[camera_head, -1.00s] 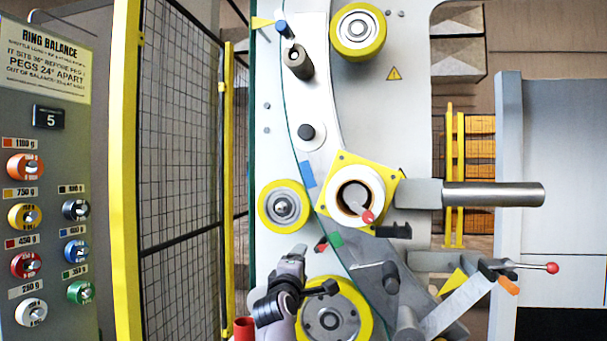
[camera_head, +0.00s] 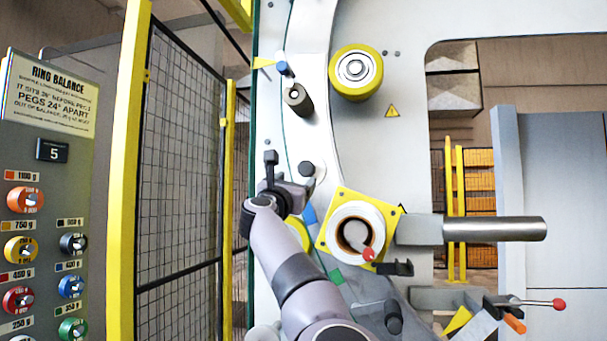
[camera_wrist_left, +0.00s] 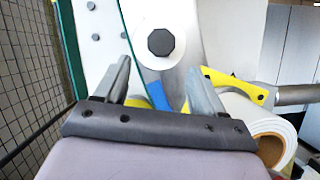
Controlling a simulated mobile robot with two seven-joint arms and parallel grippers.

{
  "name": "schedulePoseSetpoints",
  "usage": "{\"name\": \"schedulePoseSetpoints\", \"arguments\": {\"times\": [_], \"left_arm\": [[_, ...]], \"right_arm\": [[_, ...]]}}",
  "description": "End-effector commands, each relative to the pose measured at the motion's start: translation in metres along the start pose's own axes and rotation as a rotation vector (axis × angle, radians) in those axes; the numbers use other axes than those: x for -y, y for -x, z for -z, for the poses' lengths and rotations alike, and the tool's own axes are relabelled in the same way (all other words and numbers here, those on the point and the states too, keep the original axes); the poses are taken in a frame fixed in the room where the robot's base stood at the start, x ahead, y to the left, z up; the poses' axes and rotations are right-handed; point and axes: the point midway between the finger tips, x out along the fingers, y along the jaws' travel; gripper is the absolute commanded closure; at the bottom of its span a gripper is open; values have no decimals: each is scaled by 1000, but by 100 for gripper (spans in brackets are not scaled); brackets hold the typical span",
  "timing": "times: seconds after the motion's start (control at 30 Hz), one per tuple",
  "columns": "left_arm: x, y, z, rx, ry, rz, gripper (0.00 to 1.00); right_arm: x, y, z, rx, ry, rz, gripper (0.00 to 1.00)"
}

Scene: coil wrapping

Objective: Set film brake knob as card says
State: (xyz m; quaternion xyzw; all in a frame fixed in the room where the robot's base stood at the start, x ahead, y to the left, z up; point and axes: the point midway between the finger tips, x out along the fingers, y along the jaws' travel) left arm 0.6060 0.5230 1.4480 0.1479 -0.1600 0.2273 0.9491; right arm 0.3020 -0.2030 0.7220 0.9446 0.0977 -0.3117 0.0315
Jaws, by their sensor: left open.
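A dark knob (camera_head: 306,169) sits on a white round plate on the machine's curved pale panel; I take it to be the film brake knob. It shows in the left wrist view as a black octagonal knob (camera_wrist_left: 161,42) on a white disc. My left gripper (camera_head: 287,188) is just left of and below the knob in the head view. In the left wrist view its two fingers (camera_wrist_left: 158,70) are apart and empty, with the knob beyond and between them, apparently not touched. A card (camera_head: 50,92) headed "RING BALANCE" is at upper left; no brake setting is legible on it.
A yellow-framed mesh fence (camera_head: 185,150) stands left of the machine. Right of the gripper are a yellow plate with a white roll (camera_head: 350,208) and a steel bar (camera_head: 494,229). A dark post (camera_head: 297,99) and yellow roller (camera_head: 356,72) are above.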

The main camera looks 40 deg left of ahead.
Motion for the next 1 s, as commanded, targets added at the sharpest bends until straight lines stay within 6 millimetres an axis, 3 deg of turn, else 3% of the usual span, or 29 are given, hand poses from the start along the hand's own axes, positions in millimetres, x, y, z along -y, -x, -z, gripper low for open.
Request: {"name": "schedulePoseSetpoints", "arguments": {"times": [0.17,0.7,1.0], "left_arm": [[0,-7,-5,6,19,4,31],[-1,-60,-6,6,15,3,31],[0,-71,-5,6,15,2,31]], "right_arm": [[0,2,3,0,0,0,57],[0,18,24,-1,0,0,57],[0,20,28,-1,0,0,57]]}}
